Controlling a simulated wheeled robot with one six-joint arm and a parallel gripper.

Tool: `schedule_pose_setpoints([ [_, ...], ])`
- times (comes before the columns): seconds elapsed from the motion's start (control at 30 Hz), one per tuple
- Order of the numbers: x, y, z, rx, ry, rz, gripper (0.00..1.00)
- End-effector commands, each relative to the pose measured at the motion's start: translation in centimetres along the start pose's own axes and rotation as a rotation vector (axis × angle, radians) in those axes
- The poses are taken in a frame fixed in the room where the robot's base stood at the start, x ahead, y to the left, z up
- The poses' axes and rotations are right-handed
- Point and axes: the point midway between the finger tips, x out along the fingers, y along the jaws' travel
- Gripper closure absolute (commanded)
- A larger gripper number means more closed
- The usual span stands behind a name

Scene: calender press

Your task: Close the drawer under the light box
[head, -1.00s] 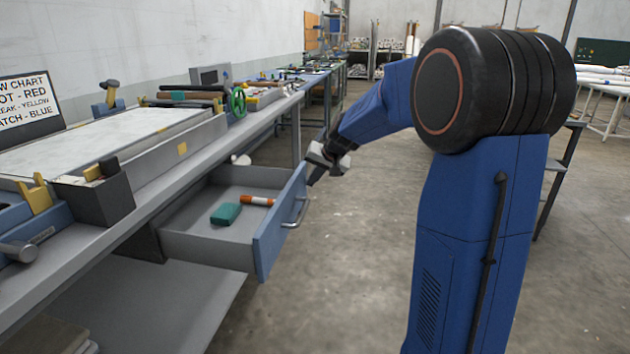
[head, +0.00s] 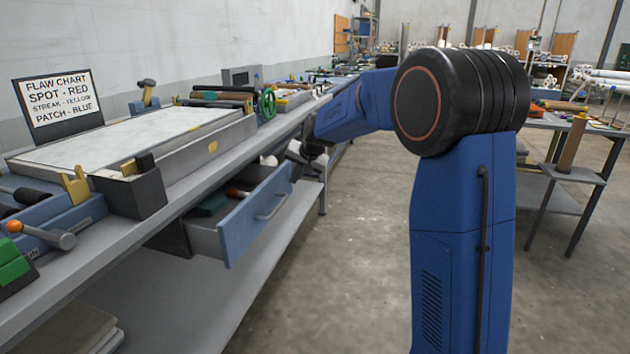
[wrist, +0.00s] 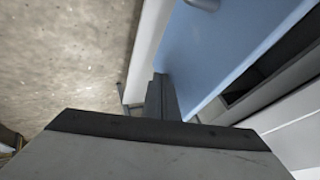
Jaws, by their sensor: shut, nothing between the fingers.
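The drawer with a blue front (head: 252,215) and a bar handle (head: 272,206) is partly open under the bench. It sits below the light box (head: 125,142), a grey box with a white top. The handle (wrist: 203,3) shows at the top edge.
The bench top (head: 185,192) runs over the drawer, with a lower shelf (head: 200,300) beneath. A flaw chart sign (head: 58,103) stands behind the light box. A table with a small stand (head: 568,172) is at right. The floor (head: 350,260) in front of the drawer is clear.

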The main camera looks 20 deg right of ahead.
Motion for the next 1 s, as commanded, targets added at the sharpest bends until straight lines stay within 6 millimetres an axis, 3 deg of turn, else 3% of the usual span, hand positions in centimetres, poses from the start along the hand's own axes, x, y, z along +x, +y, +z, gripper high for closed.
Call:
schedule_pose_setpoints([
  [0.2,1.9,-3.6,0.1,-0.002,-0.001,-0.001,1.00],
  [0.4,2.8,-5.3,0.0,0.000,-0.001,0.000,1.00],
  [1.0,3.1,-5.8,0.0,0.000,0.000,0.000,1.00],
])
